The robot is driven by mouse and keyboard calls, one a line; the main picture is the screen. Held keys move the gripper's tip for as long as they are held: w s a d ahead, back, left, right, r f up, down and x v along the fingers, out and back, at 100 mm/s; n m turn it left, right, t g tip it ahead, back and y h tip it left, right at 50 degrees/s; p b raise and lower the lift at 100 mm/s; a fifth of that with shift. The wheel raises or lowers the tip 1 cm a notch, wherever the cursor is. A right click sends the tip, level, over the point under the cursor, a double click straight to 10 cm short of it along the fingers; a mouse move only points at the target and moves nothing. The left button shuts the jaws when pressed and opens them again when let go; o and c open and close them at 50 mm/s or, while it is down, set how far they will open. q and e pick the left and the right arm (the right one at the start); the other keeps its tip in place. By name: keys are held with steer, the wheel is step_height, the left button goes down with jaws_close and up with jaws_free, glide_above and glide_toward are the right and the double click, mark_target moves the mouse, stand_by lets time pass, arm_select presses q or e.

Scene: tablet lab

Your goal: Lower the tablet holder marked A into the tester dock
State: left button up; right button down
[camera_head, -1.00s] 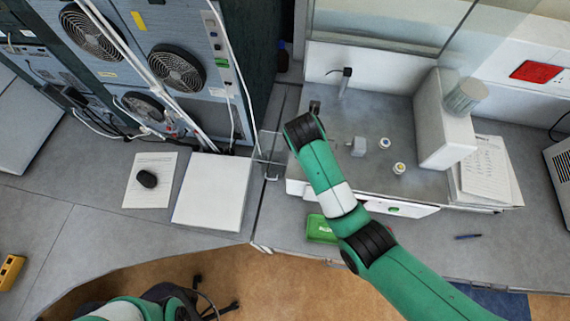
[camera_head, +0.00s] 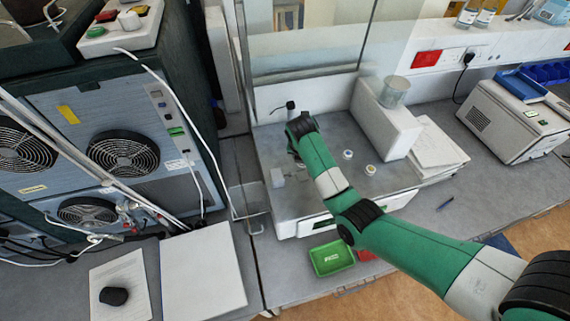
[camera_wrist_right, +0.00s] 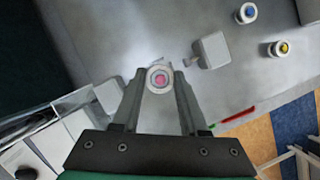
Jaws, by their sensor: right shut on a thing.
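In the right wrist view my right gripper (camera_wrist_right: 159,84) is shut on a small round white tablet holder (camera_wrist_right: 148,72) with a pink centre. No letter A is readable on it. A pale grey block (camera_wrist_right: 210,48), possibly part of the tester dock, stands apart, to the right of the fingers. Two similar holders, one with a blue centre (camera_wrist_right: 247,12) and one with a yellow centre (camera_wrist_right: 278,48), stand on the grey surface; both also show in the head view. My left gripper is out of view.
A tall white box (camera_head: 388,122) with a clear cup stands behind the holders. A black-tipped nozzle (camera_head: 289,106) stands behind my wrist. A green tray (camera_head: 332,258) lies in front, beside a red one. A fan-fitted cabinet (camera_head: 120,150) fills the left.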

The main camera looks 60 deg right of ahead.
steer(key=shift+s+d, duration=0.2)
steer(key=shift+d, duration=0.15)
steer(key=shift+f, duration=0.1)
steer(key=shift+f, duration=0.1)
step_height(320, 180, down, 7)
steer(key=b, duration=0.7)
steer(key=shift+r, duration=0.2)
steer(key=shift+f+b, duration=0.3)
steer(key=shift+f, duration=0.2)
stand_by(1.6)
steer(key=shift+c, duration=1.8)
jaws_free()
